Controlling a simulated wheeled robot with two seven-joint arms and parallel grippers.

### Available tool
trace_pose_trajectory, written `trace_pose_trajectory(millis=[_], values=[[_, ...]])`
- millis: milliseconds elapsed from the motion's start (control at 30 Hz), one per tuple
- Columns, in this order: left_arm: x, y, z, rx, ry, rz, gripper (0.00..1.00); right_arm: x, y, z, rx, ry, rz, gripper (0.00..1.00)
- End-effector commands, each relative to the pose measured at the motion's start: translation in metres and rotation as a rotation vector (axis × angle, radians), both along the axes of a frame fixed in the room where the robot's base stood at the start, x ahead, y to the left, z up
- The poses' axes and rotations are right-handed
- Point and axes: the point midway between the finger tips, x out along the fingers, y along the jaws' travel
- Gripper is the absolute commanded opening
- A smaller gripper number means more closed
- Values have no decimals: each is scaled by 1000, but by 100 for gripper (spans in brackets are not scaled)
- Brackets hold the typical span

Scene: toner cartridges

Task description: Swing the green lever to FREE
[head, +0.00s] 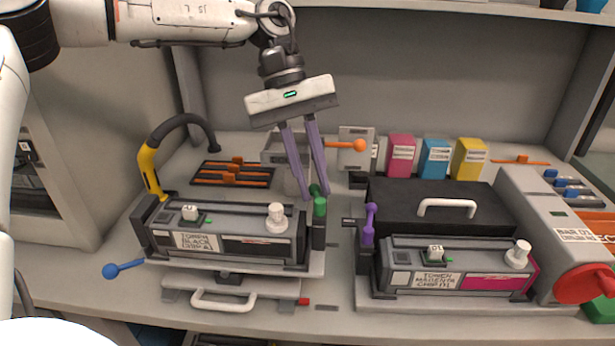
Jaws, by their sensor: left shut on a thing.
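The green lever (319,207) stands nearly upright at the right end of the left cradle (318,262), beside the black toner cartridge (235,236). My left gripper (314,196) reaches down from above, its two long purple fingers at the top of the lever. It is shut on the lever's upper end, and the fingertips partly hide it. I cannot read a FREE mark near the lever. My right gripper is not in view.
A purple lever (369,223) stands by the magenta toner cartridge (455,269) on the right. A blue-knobbed lever (124,268) sticks out at the left. A yellow-and-black hose handle (149,170), an orange-knobbed lever (345,145) and a black lidded box (430,198) stand behind.

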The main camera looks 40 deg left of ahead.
Motion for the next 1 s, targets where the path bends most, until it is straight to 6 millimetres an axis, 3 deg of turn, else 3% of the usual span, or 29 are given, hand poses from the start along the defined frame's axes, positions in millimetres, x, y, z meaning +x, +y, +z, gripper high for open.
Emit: trace_pose_trajectory(millis=[333,833,867,933,1000], values=[[3,-3,0,0,-1,-120,0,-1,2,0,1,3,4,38],[3,-3,0,0,0,-136,0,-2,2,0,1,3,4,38],[3,-3,0,0,0,-136,21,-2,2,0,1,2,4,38],[4,-3,0,1,-1,-135,33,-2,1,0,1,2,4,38],[4,-3,0,1,-1,-135,34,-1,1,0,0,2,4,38]])
